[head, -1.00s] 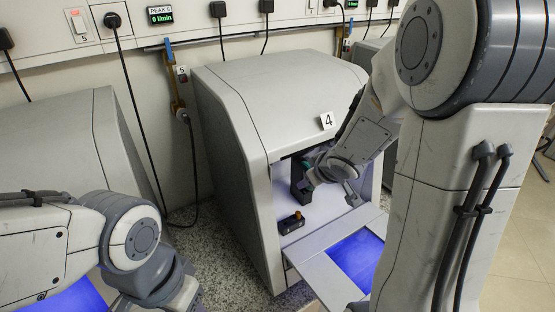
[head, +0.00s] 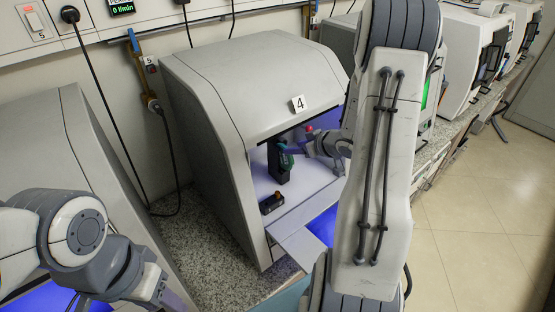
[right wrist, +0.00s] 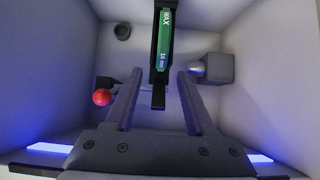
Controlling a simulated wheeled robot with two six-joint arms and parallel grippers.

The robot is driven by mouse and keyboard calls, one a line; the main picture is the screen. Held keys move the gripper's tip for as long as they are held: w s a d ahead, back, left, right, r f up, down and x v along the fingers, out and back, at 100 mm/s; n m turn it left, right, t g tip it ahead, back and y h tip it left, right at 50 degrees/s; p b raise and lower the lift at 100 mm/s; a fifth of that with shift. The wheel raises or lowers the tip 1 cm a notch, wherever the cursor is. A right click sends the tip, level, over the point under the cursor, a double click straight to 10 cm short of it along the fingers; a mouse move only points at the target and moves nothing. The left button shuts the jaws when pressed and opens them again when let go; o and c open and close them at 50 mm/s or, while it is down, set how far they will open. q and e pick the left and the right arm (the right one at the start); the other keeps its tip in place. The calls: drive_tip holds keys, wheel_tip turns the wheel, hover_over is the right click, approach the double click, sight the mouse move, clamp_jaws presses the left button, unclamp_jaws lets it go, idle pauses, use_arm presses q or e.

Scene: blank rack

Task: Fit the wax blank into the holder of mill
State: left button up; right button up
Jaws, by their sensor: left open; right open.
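The mill numbered 4 (head: 232,85) stands open in the head view. Inside it, a dark upright holder (head: 276,166) carries the green wax blank (head: 287,160). In the right wrist view the blank (right wrist: 164,52), marked WAX 16 mm, sits along the black holder (right wrist: 158,98). My right gripper (right wrist: 160,75) is open, with one finger on each side of the holder and visible gaps between. In the head view my right gripper (head: 297,150) reaches into the chamber beside the holder. My left gripper (head: 160,294) is open at the lower left; its tips are hard to see.
A red ball knob (right wrist: 102,97) is left of my fingers, and a grey block (right wrist: 218,68) is to the right. A small black block with an orange knob (head: 272,203) sits near the chamber's front. Chamber walls are close around my right gripper.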

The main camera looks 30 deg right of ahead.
sight(284, 157)
drive_tip(key=x, duration=0.1)
drive_tip(key=p+x, duration=0.1)
drive_tip(key=x, duration=0.1)
drive_tip(key=shift+w+a+f, duration=0.1)
drive_tip(key=shift+w+a, duration=0.15)
drive_tip(key=shift+w, duration=0.05)
drive_tip(key=shift+w+f+p, duration=0.3)
drive_tip(key=shift+w+f, duration=0.05)
drive_tip(key=shift+f, duration=0.05)
clamp_jaws()
idle(0.8)
